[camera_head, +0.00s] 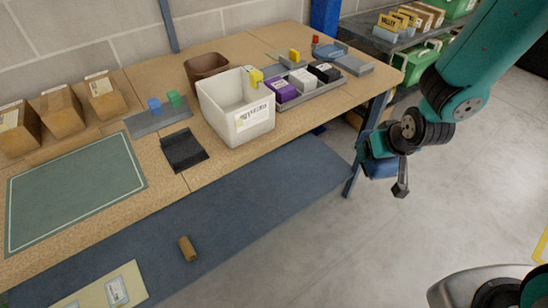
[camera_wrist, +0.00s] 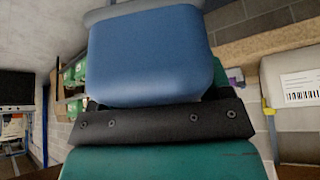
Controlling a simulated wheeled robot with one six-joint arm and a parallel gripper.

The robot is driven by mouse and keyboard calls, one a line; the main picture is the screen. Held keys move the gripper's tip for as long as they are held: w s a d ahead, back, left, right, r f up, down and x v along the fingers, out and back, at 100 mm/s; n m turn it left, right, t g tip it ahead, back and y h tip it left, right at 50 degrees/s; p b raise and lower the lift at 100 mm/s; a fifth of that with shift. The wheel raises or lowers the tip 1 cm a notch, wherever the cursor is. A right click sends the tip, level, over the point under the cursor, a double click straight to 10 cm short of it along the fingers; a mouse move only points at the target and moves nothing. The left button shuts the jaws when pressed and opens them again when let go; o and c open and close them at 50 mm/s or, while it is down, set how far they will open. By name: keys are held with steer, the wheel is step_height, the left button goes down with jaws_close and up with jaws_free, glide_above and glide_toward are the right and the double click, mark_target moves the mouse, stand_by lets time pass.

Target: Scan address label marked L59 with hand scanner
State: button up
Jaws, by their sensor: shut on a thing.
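My gripper (camera_head: 380,153) is at the right of the head view, off the table's right end and above the floor. It is shut on a blue and grey thing (camera_wrist: 150,55), which looks like the hand scanner and fills the upper middle of the wrist view. The fingertips are hidden. A white bin (camera_head: 235,95) on the table has a barcode label (camera_head: 252,116) on its front, apart from my gripper. A white barcode label (camera_wrist: 302,88) also shows at the right edge of the wrist view. I cannot read L59 on any label.
The wooden table (camera_head: 205,165) holds cardboard boxes (camera_head: 62,108), a brown bin (camera_head: 206,66), a green mat (camera_head: 75,190) and a grey tray (camera_head: 310,92) with small boxes. A rack (camera_head: 425,40) stands behind. A brown roll (camera_head: 188,249) lies on a blue floor mat (camera_head: 265,205).

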steer(key=w+a+f+n+t+y+b, duration=0.3)
steer(key=w+a+t+b, duration=0.15)
steer(key=a+b, duration=0.45)
steer(key=s+a+r+n+t+y+b, duration=0.1)
steer(key=a+r+t+y+b, duration=0.25)
steer(key=a+b, duration=0.6)
steer(key=s+a+r+n+t+y+b, duration=0.15)
steer(key=a+t+y+b, duration=0.3)
steer(key=b, duration=0.95)
steer(key=shift+y, duration=0.4)
steer(key=shift+w+a+f+p, duration=0.1)
steer(key=shift+w+a+p, duration=0.35)
steer(key=shift+w+p, duration=0.3)
steer(key=shift+w+a+r+p, duration=0.1)
steer(key=shift+w+a+p, duration=0.4)
steer(key=shift+w, duration=0.3)
steer(key=shift+w+a+f+p, duration=0.1)
steer(key=shift+w+a+p, duration=0.35)
steer(key=shift+w+p, duration=0.3)
